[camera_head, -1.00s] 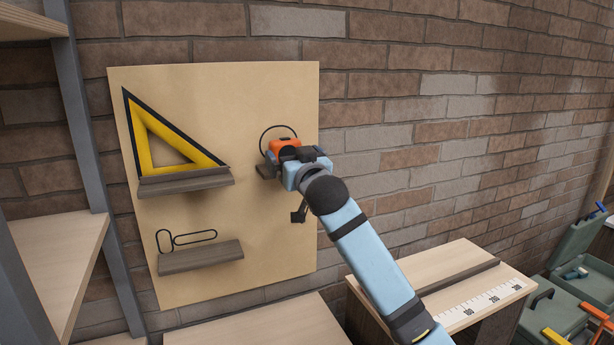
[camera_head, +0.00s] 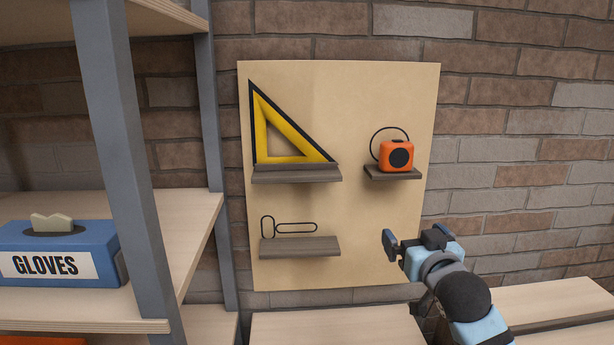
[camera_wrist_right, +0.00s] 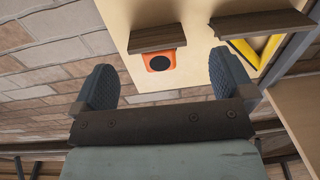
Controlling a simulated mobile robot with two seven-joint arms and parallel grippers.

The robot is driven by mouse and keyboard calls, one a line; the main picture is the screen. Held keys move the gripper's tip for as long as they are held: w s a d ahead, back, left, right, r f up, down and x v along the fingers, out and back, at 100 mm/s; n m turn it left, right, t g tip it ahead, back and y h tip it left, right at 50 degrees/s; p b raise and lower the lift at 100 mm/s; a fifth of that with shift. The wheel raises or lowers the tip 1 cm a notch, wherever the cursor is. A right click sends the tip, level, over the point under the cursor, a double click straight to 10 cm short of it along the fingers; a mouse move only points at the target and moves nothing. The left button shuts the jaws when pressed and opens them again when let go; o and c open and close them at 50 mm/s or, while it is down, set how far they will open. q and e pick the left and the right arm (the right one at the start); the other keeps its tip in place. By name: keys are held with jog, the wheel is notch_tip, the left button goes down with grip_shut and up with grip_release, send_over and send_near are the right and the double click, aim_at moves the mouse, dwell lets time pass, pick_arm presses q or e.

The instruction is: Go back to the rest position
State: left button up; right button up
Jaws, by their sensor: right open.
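My right gripper (camera_head: 416,238) is open and empty, below and slightly right of the small shelf on the tool board. Its two fingers stand apart in the right wrist view (camera_wrist_right: 160,88), with nothing between them. An orange tape measure (camera_head: 396,155) with a black round face sits on the small right shelf (camera_head: 393,174). It also shows in the right wrist view (camera_wrist_right: 159,61), apart from the fingers. My left gripper is not in view.
The board (camera_head: 345,215) hangs on a brick wall. A yellow set square (camera_head: 283,141) stands on its upper left shelf (camera_head: 296,174); a lower shelf (camera_head: 300,247) is empty. A shelving rack with a blue glove box (camera_head: 100,240) stands at left. Benches (camera_head: 545,300) lie below.

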jog(key=s+a+f+g+p, duration=0.1)
jog(key=s+f+g, duration=0.1)
jog(key=s+f, duration=0.6)
jog(key=s+a+f+n+g+y+p, duration=0.15)
jog(key=s+f, duration=0.35)
jog(key=f, duration=0.8)
jog(key=s+f+g+p, duration=0.1)
jog(key=s+f+g, duration=0.1)
jog(key=s+f, duration=0.6)
jog(key=s+f+g, duration=0.1)
jog(key=s+f, duration=0.8)
jog(key=s, duration=0.1)
jog(key=shift+s+a+g+p, duration=0.2)
jog(key=shift+g+p, duration=0.15)
jog(key=shift+p, duration=0.05)
